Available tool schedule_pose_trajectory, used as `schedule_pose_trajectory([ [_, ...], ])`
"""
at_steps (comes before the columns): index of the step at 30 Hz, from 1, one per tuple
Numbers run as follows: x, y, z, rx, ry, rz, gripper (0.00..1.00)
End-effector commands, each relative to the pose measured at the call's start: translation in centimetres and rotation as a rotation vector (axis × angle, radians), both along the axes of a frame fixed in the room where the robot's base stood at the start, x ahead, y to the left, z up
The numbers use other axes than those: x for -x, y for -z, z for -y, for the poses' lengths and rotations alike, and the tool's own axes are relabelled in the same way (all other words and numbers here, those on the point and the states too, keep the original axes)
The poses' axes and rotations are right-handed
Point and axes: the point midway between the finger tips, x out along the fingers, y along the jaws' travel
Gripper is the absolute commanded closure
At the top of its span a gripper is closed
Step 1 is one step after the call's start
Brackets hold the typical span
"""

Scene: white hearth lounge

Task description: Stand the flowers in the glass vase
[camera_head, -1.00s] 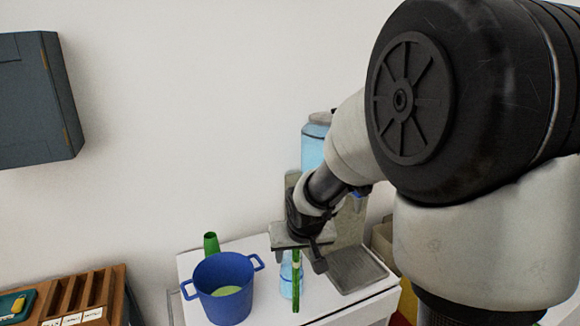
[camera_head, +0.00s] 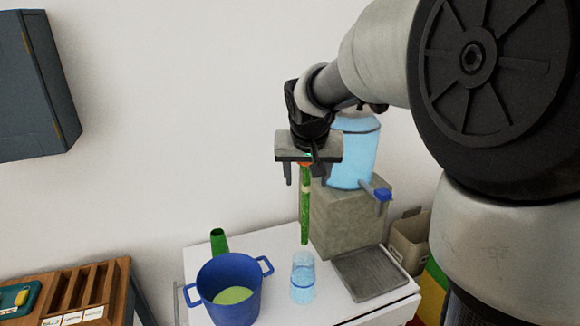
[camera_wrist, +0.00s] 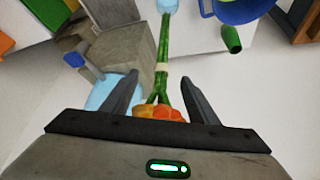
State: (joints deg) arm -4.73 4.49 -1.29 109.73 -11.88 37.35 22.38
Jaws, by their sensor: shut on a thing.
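My gripper (camera_head: 305,172) is shut on the flowers (camera_head: 305,212), a bundle of green stems with a pale band, hanging upright with stems down. In the wrist view the flowers (camera_wrist: 162,75) show orange blooms between the fingers of my gripper (camera_wrist: 162,95). The glass vase (camera_head: 302,280), clear and bluish, stands upright on the white table. The stem ends are above the vase, apart from it by a small gap in the head view. In the wrist view the vase (camera_wrist: 167,5) is cut by the top edge, near the stem ends.
A blue pot (camera_head: 228,290) with green contents stands left of the vase, with a green cup (camera_head: 218,242) behind it. A blue water dispenser (camera_head: 354,155) on a grey block (camera_head: 348,218) and a dark tray (camera_head: 368,272) are to the right. A wooden rack (camera_head: 85,295) is at far left.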

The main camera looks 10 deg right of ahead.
Motion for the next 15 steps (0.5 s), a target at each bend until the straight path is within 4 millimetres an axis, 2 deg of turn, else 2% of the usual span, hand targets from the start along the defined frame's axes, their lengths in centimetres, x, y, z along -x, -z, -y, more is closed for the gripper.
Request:
schedule_pose_trajectory([
  [5,0.1,0.4,0.0,0.001,-0.001,0.001,0.84],
  [15,0.1,2.8,0.0,0.001,-0.001,0.001,0.84],
])
